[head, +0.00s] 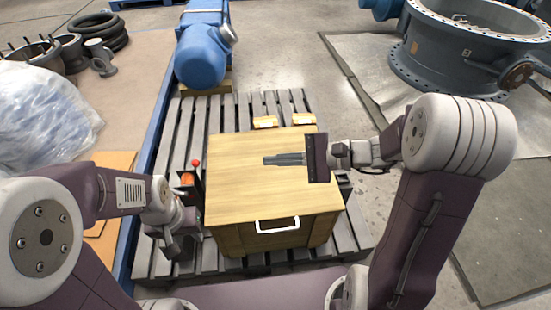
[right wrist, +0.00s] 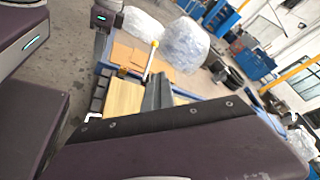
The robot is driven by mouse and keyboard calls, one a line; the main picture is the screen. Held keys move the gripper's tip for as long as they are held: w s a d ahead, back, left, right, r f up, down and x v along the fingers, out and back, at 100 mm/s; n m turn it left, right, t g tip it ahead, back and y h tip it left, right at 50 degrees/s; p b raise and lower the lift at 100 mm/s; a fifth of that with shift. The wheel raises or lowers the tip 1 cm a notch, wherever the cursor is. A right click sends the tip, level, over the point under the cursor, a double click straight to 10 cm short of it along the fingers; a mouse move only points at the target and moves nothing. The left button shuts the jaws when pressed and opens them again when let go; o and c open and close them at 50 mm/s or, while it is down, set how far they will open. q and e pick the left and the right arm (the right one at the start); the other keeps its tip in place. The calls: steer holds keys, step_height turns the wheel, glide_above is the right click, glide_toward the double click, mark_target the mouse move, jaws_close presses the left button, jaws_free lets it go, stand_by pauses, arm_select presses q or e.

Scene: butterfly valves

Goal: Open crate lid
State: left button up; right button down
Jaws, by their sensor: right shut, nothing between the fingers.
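The wooden crate (head: 238,240) stands on a grey slatted pallet, with its flat lid (head: 245,190) lying on top and looking closed. A white handle (head: 277,226) is on the crate's front face. The lid also shows in the right wrist view (right wrist: 122,98). My right gripper (head: 266,160) is over the back middle of the lid, fingers together and empty, pointing left; whether it touches the lid I cannot tell. Its fingers show in the right wrist view (right wrist: 158,90). My left gripper (head: 172,247) is low beside the crate's left side, and its fingers are not clear.
An orange item with a red-knobbed lever (head: 195,165) stands left of the crate. A blue motor (head: 202,55) is behind. The slatted pallet (head: 160,262) shows around the crate. A large grey valve ring (head: 440,65) stands back right. Plastic-wrapped goods (head: 40,115) are at left.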

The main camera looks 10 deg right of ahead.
steer(key=c, duration=1.5)
jaws_free()
steer(key=p+v, duration=0.4)
steer(key=v, duration=0.5)
steer(key=shift+s, duration=0.1)
steer(key=shift+c, duration=0.2)
